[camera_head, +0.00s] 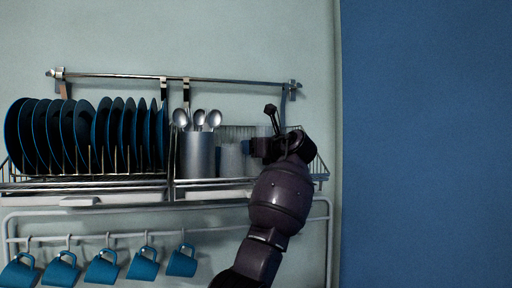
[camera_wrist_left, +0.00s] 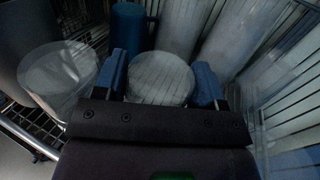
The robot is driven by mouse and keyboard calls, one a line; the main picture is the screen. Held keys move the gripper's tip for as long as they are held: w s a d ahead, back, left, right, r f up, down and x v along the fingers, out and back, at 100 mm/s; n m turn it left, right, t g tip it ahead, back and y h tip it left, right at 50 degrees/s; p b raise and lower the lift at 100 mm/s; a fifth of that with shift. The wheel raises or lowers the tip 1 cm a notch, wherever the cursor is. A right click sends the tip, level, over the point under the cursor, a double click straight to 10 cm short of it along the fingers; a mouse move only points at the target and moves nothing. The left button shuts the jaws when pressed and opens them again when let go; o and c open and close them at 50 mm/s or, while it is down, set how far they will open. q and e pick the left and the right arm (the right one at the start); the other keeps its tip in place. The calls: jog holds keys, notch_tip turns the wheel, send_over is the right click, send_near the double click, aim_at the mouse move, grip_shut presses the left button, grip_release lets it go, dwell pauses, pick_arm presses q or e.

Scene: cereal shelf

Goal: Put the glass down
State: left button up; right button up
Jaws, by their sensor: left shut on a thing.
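My left gripper (camera_head: 268,146) reaches into the right section of the wall dish rack (camera_head: 225,182). In the left wrist view its two blue fingertips stand on either side of a clear glass (camera_wrist_left: 161,78), shut on it. In the head view the glass is mostly hidden by the gripper; a pale part of it seems to show just above. Whether its base touches the rack cannot be told. Another clear glass (camera_wrist_left: 58,72) stands to the left in the wrist view. My right gripper is not in view.
More clear glasses (camera_wrist_left: 188,25) and a blue cup (camera_wrist_left: 128,28) stand close beyond the held glass. A grey cutlery holder (camera_head: 198,155) with spoons is to the left, then several blue plates (camera_head: 85,135). Blue mugs (camera_head: 143,265) hang below. Rack wires border the right.

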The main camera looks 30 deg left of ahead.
pick_arm(q)
jog(key=o, duration=0.8)
jog(key=shift+f, duration=0.1)
jog(key=shift+d+r, duration=0.2)
jog(key=b+v, duration=0.3)
jog(key=v, duration=0.8)
jog(key=shift+s+d, duration=0.2)
jog(key=shift+d, duration=0.1)
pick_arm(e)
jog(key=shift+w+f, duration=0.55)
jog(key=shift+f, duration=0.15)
